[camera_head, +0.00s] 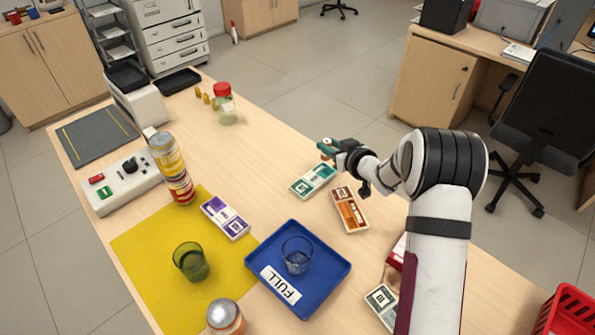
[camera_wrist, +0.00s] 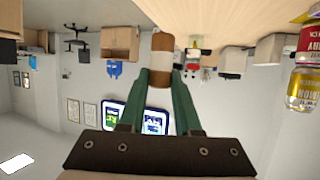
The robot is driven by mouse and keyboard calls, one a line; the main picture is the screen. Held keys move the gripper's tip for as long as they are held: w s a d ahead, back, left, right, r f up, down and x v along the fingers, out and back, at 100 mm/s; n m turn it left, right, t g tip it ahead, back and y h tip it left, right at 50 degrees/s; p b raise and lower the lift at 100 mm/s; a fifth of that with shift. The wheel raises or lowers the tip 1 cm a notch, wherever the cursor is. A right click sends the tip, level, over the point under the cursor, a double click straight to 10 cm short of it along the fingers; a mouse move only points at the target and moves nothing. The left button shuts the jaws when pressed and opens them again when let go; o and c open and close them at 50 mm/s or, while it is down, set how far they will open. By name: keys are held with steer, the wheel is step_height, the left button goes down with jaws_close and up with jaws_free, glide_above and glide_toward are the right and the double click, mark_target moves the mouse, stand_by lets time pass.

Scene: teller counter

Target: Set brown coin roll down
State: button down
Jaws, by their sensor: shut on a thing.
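The brown coin roll (camera_wrist: 160,58), brown with a pale band around its middle, is held between the green fingertips of my gripper (camera_wrist: 160,77) in the wrist view. My gripper is shut on it. In the head view my gripper (camera_head: 329,148) is over the wooden counter (camera_head: 270,125), beyond the green-banded note bundle; the roll shows only as a small brown bit at the fingertips. The gap between the roll and the counter cannot be told.
A green note bundle (camera_head: 313,180) and an orange one (camera_head: 349,209) lie near my gripper. A blue tray (camera_head: 330,283) holds a glass (camera_head: 296,256). A red-lidded jar (camera_head: 226,108) stands farther left. Stacked cans (camera_head: 173,168) stand by the yellow mat (camera_head: 140,250). Mid-counter is clear.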

steer(key=s+a+n+g+y, duration=0.2)
steer(key=s+n+g+y, duration=0.4)
steer(key=s, duration=0.5)
steer(key=shift+n, duration=0.5)
steer(key=a+f, duration=0.2)
steer(key=a, duration=0.1)
steer(key=w+a+f, duration=0.1)
steer(key=a+f, duration=0.1)
steer(key=a, duration=0.2)
steer(key=w+a+f, duration=0.1)
steer(key=a+f, duration=0.2)
steer(key=shift+w+a+f, duration=0.1)
steer(key=shift+a, duration=0.2)
step_height(320, 180, down, 3)
steer(key=shift+a+f, duration=0.1)
steer(key=shift+f, duration=0.4)
steer(key=shift+f, duration=0.15)
steer(key=c, duration=0.6)
jaws_free()
